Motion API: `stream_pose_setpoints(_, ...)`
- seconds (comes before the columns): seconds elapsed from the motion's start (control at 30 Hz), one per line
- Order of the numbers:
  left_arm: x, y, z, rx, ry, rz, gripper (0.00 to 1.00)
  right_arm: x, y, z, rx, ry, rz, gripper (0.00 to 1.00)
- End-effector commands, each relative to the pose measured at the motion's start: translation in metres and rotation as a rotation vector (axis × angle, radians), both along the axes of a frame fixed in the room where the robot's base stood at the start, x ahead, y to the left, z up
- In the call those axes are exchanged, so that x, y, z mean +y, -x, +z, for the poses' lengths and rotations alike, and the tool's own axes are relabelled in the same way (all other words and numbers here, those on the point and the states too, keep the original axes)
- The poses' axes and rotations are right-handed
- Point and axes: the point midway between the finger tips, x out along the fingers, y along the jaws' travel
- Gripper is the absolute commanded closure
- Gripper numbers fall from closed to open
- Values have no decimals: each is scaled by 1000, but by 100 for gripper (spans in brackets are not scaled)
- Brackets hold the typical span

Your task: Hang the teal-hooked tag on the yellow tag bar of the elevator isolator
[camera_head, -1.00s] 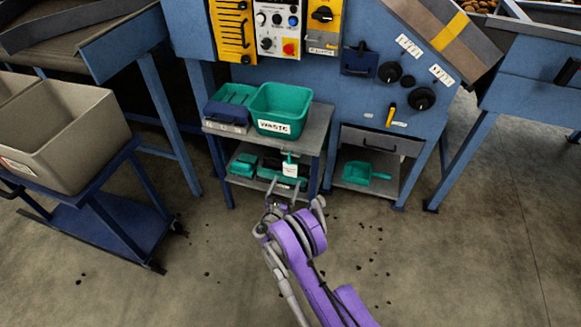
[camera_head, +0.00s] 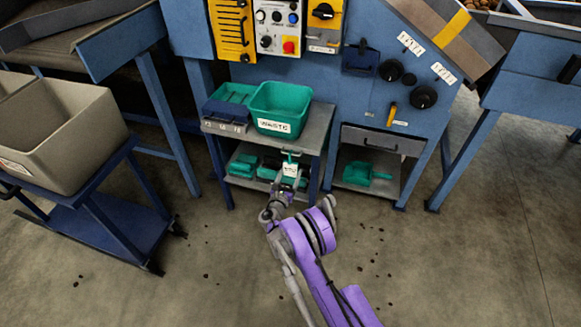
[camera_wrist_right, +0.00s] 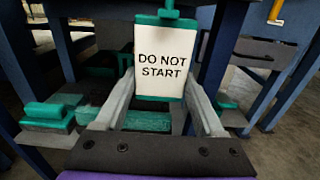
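The tag (camera_head: 290,169) is a white card with a teal frame and hook, hanging upright at the front edge of the small bench. In the right wrist view the tag (camera_wrist_right: 161,62) reads "DO NOT START". My right gripper (camera_head: 287,183) is at the tag's lower part. In the wrist view its fingers (camera_wrist_right: 160,80) are apart, one on each side of the card; I cannot tell whether they touch it. The likely isolator, a yellow box with a black rotary knob (camera_head: 323,13), is on the blue machine's front. Its tag bar is too small to make out. My left gripper is not in view.
A teal waste bin (camera_head: 281,105) and blue box (camera_head: 228,106) stand on the bench (camera_head: 313,138). Teal items lie on its lower shelf. A drawer (camera_head: 382,141) and scoop shelf are to the right. A beige crate (camera_head: 58,130) on a blue cart is left. The front floor has scattered debris.

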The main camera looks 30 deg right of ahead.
Motion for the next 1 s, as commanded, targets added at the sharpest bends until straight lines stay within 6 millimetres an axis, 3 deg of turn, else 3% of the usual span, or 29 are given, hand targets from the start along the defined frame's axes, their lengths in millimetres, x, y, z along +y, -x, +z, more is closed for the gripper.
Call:
stream_pose_setpoints(0.03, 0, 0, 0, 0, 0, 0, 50, 0, 0, 0, 0, 0, 0, 40)
stream_pose_setpoints(0.27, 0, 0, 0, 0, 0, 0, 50, 0, 0, 0, 0, 0, 0, 80)
stream_pose_setpoints(1.0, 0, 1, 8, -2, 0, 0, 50, 0, 0, 21, 0, 0, 0, 80)
